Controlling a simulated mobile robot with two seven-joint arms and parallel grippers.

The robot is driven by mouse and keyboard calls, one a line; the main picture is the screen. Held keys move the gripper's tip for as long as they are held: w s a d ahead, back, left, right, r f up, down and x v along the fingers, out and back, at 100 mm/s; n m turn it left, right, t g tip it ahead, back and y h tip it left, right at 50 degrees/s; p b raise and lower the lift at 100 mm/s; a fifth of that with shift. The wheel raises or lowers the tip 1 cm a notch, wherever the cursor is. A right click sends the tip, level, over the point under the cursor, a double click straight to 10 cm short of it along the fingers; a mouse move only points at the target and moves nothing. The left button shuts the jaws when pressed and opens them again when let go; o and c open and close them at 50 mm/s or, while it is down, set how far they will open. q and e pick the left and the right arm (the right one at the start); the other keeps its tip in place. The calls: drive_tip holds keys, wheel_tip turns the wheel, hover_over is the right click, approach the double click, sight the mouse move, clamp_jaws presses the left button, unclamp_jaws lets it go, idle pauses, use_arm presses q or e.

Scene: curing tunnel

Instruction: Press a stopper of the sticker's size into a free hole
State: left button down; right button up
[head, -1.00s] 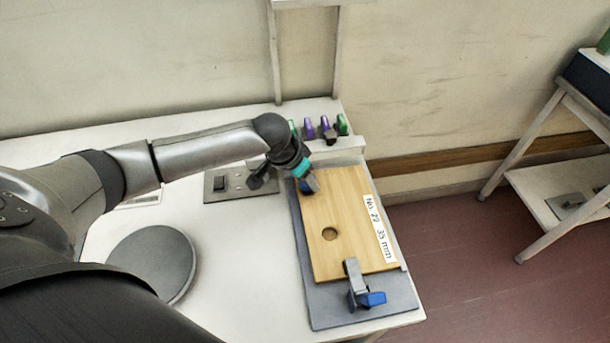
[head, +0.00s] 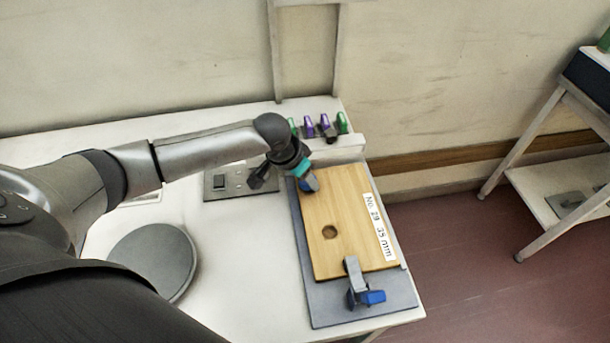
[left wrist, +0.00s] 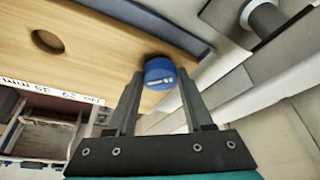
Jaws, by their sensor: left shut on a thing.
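A wooden board (head: 350,210) lies on a grey base plate (head: 318,310). Its white sticker (head: 379,228) reads 35 mm. One round hole (head: 330,232) in the board is empty; it also shows in the left wrist view (left wrist: 47,41). My left gripper (head: 307,185) is at the board's far left corner, pointing down. It is shut on a blue stopper (left wrist: 160,73) with a small white label, which looks like 35. The stopper is at the board's surface near the far end; I cannot tell whether it sits in a hole. My right gripper is not in view.
A blue-handled clamp (head: 366,297) holds the board's near edge. Several green and purple pieces (head: 325,126) stand in a rack at the back. A dark switch plate (head: 240,182) and a round grey disc (head: 152,262) are on the white table (head: 240,290).

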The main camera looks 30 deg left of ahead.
use_arm(q)
drive_tip(key=shift+f, duration=0.45)
idle(0.3)
drive_tip(key=shift+c, duration=1.1)
unclamp_jaws()
drive_tip(key=shift+o, duration=0.3)
drive_tip(key=shift+o, duration=0.8)
drive_tip(key=shift+r, duration=0.1)
wheel_tip(320, 180, up, 7)
drive_tip(key=p, duration=0.8)
drive_tip(key=shift+w+r, duration=0.1)
drive_tip(key=shift+w, duration=0.05)
